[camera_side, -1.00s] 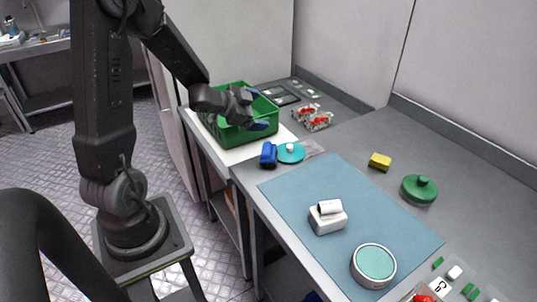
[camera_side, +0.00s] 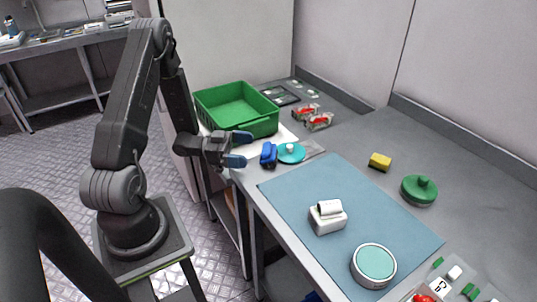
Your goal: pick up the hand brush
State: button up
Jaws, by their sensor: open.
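A small blue object (camera_side: 268,154), which may be the hand brush, lies at the near left end of the worktop, beside a round teal lid (camera_side: 291,152) with a white knob. Its bristles cannot be made out. My gripper (camera_side: 240,149) is just left of the blue object, pointing right toward it, with a small gap between them in the picture. Its two blue-tipped fingers are apart, and nothing shows between them.
A green crate (camera_side: 275,129) stands behind my gripper on a white sheet. A blue mat (camera_side: 300,191) carries a white device (camera_side: 328,217) and a round teal-topped tub (camera_side: 373,265). A yellow block (camera_side: 380,162) and a green lidded pot (camera_side: 419,190) stand to the right.

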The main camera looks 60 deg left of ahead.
aim_at(264, 148)
jog(key=x, duration=0.7)
jog(key=shift+w+r, duration=0.25)
jog(key=shift+r, duration=0.05)
jog(key=shift+a, duration=0.1)
jog(key=c, duration=0.9)
jog(key=shift+c, duration=0.2)
